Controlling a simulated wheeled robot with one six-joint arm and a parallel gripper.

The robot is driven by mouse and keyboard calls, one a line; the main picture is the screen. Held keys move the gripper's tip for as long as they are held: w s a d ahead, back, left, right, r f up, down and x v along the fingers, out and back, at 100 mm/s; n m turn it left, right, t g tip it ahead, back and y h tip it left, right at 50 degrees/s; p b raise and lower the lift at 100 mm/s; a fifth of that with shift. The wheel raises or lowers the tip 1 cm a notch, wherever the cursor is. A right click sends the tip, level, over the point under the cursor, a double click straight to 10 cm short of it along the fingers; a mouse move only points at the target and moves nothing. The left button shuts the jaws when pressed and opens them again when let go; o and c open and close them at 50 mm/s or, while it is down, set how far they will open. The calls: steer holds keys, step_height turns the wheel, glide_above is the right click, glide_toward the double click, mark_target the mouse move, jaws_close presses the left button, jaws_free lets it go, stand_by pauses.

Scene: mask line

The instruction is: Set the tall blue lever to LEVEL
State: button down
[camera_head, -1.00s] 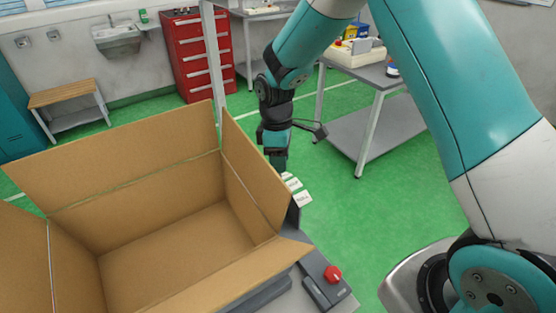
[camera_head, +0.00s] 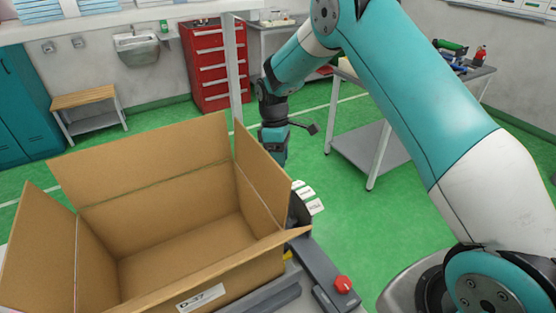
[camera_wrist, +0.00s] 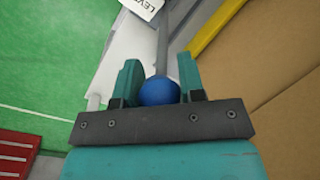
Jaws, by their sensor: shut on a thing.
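In the wrist view, the lever's round blue knob (camera_wrist: 159,91) sits between the two teal fingers of my gripper (camera_wrist: 160,82), which are shut on it. The lever's grey rod (camera_wrist: 163,45) runs up the picture from the knob. A white label (camera_wrist: 143,6) reading "LEVE…" is cut off at the top edge, left of the rod. In the head view, my gripper (camera_head: 273,158) points down just behind the right flap of the box. The knob is hidden there. Several white labels (camera_head: 306,196) show right of the gripper, too small to read.
A big open cardboard box (camera_head: 150,165) stands directly left of my gripper, its flaps raised. A red knob (camera_head: 343,283) on a grey unit is near the front. A grey table (camera_head: 365,150) stands at the back right. Green floor right of the labels is clear.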

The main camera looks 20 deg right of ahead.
steer(key=c, duration=0.7)
jaws_free()
steer(key=shift+c, duration=0.2)
steer(key=shift+r, duration=0.1)
steer(key=shift+w+r, duration=0.15)
steer(key=shift+r, duration=0.05)
steer(key=b+v, duration=0.2)
steer(key=v, duration=0.9)
steer(key=shift+r+b, duration=0.25)
steer(key=shift+b, duration=0.15)
